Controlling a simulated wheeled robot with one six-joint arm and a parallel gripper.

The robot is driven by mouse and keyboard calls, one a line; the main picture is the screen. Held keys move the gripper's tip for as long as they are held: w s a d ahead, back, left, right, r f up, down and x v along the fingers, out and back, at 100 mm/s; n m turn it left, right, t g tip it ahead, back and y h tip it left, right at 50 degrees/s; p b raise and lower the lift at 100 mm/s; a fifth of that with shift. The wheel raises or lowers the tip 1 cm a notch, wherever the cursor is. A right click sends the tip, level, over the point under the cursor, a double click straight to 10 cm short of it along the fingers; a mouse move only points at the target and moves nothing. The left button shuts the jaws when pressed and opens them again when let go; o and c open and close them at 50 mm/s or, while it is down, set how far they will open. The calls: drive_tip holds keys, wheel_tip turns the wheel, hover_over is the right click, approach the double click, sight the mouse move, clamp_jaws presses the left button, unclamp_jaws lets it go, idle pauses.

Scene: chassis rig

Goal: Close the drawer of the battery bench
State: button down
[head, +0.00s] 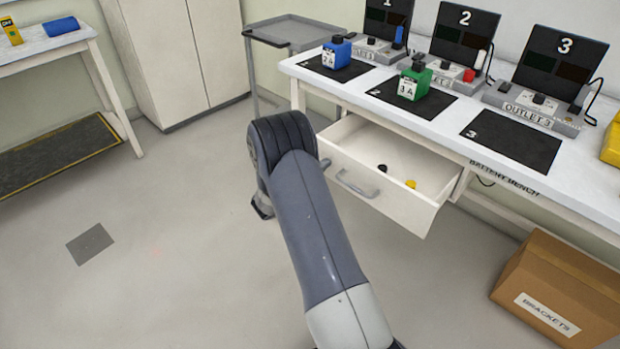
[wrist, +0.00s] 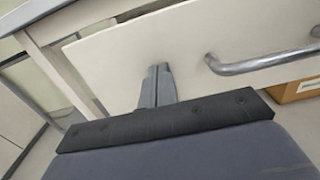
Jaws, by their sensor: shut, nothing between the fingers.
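The battery bench (head: 480,140) stands at the right in the head view. Its drawer (head: 405,207) is pulled out, with a black and a yellow small item inside. The drawer's grey bar handle (head: 357,184) is on its front, just right of my arm. In the wrist view the drawer front (wrist: 140,55) fills the upper part, with the handle (wrist: 260,62) to the right. My gripper (wrist: 157,72) is shut and empty, its fingertips in front of the drawer front, left of the handle. I cannot tell whether they touch.
A cardboard box marked brackets (head: 556,290) sits on the floor at the right. A grey trolley (head: 290,32) and a tall cabinet (head: 178,50) stand behind. Outlets, mats and two batteries are on the bench top. The floor to the left is clear around a grey patch (head: 90,244).

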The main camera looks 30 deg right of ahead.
drive_tip(key=b, duration=0.5)
hover_over(355, 154)
drive_tip(key=shift+f, duration=0.1)
drive_tip(key=shift+d, duration=0.25)
drive_tip(key=shift+w+d+r, duration=0.1)
drive_tip(key=shift+d+r, duration=0.05)
drive_tip(key=shift+r, duration=0.1)
drive_tip(key=shift+r, duration=0.1)
drive_tip(key=shift+a+f, duration=0.2)
drive_tip(key=shift+a, duration=0.15)
drive_tip(key=v, duration=1.3)
drive_tip(key=shift+s+a+p, duration=0.2)
drive_tip(key=shift+a+p, duration=0.1)
drive_tip(key=shift+p, duration=0.1)
drive_tip(key=shift+d, duration=0.1)
